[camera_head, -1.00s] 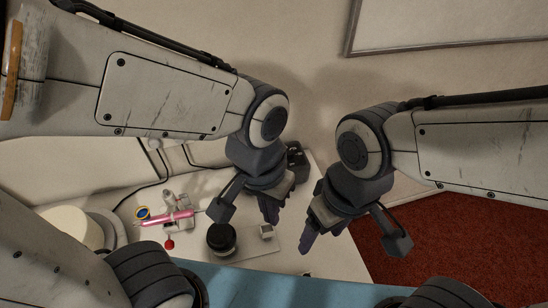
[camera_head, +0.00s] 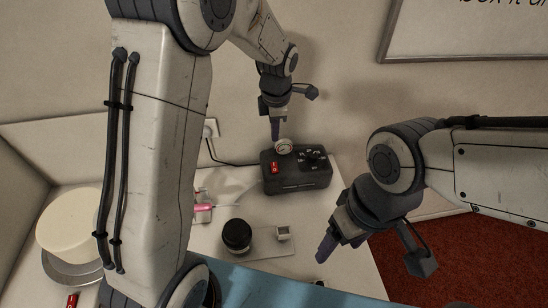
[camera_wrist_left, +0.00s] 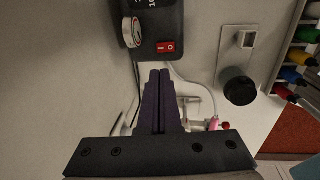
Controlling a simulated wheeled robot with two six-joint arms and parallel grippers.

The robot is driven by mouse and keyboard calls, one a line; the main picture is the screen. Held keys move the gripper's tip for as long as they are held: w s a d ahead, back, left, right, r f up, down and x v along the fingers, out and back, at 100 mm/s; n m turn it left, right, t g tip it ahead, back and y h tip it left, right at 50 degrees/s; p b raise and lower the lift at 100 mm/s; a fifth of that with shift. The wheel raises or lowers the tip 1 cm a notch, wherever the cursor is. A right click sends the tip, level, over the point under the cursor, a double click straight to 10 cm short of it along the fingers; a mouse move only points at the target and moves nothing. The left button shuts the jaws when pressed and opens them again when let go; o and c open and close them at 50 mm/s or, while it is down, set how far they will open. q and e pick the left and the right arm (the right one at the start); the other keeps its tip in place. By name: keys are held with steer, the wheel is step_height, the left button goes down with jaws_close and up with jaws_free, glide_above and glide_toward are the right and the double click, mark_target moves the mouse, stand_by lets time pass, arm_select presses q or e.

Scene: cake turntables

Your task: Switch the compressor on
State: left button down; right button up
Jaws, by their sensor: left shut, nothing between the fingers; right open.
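The compressor (camera_head: 300,180) is a dark box at the back of the table, with a round gauge (camera_head: 283,147) on top and a red rocker switch (camera_head: 274,168) on its front left. In the left wrist view the red switch (camera_wrist_left: 166,47) shows its white marks, with the gauge (camera_wrist_left: 130,32) beside it. Whether it is on or off I cannot tell. My left gripper (camera_head: 275,138) is shut and empty, pointing down just behind and above the switch, near the gauge. Its closed fingers (camera_wrist_left: 160,76) appear apart from the switch. My right gripper (camera_head: 327,246) is open and empty at the front right.
A white cake (camera_head: 70,217) stands at the left. A cable runs to the wall outlet (camera_head: 211,128). Colored bottles (camera_wrist_left: 303,57) show in the wrist view.

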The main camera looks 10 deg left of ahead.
mark_target(274, 164)
arm_select(q)
steer(key=f+p, duration=0.1)
steer(key=f, duration=0.3)
steer(key=w+f+p, duration=0.1)
steer(key=f, duration=0.3)
steer(key=f+p, duration=0.1)
steer(key=f, duration=0.3)
steer(key=shift+w+a+f, duration=0.25)
steer(key=shift+a, duration=0.1)
